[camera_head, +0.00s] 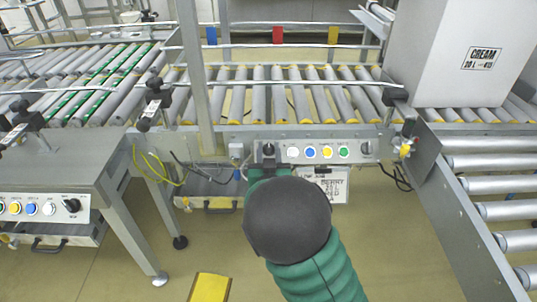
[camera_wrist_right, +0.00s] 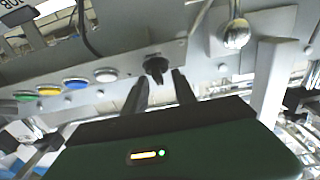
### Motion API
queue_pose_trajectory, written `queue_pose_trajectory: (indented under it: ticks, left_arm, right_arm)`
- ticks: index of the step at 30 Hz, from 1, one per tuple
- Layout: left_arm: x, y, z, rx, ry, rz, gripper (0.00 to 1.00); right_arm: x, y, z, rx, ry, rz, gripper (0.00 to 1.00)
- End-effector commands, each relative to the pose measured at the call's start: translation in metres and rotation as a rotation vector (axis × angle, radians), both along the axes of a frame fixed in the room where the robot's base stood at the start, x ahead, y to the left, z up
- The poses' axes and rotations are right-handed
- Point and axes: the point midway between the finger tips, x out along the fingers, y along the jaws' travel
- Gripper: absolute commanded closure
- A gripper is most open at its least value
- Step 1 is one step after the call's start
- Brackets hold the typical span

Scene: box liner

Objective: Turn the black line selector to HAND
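The black line selector (camera_head: 268,148) is a small knob at the left end of the grey control panel on the conveyor's front rail. In the right wrist view the black selector (camera_wrist_right: 155,65) shows just beyond my fingertips. My right gripper (camera_wrist_right: 161,77) is open, its two dark fingers apart and pointing at the knob; I cannot tell whether either touches it. In the head view my right gripper (camera_head: 268,164) is mostly hidden by my dark, rounded arm link. The HAND marking is not readable. My left gripper is not in view.
A second panel (camera_head: 35,207) with another black knob is at left. A large CREAM box (camera_head: 440,60) stands on the rollers.

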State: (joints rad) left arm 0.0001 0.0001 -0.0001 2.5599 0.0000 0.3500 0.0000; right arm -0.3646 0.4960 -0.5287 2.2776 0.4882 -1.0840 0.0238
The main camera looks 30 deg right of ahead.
Motion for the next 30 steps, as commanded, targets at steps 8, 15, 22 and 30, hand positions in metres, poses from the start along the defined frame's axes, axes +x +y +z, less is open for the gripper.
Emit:
queue_pose_trajectory:
  ticks: [8, 15, 22, 30]
  left_arm:
    - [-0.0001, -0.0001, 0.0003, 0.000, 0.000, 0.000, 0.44]
    - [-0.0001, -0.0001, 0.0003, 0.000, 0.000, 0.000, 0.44]
    - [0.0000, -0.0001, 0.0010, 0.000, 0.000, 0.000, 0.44]
    - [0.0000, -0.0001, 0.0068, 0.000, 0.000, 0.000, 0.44]
  right_arm:
    - [0.0005, -0.0002, 0.0004, 0.000, 0.000, 0.000, 0.75]
    - [0.0003, -0.0001, 0.0002, 0.001, -0.001, 0.000, 1.00]
    - [0.0001, 0.0000, 0.0001, -0.005, 0.005, 0.009, 1.00]
    - [-0.0008, -0.0016, 0.0011, -0.063, 0.041, 0.083, 1.00]
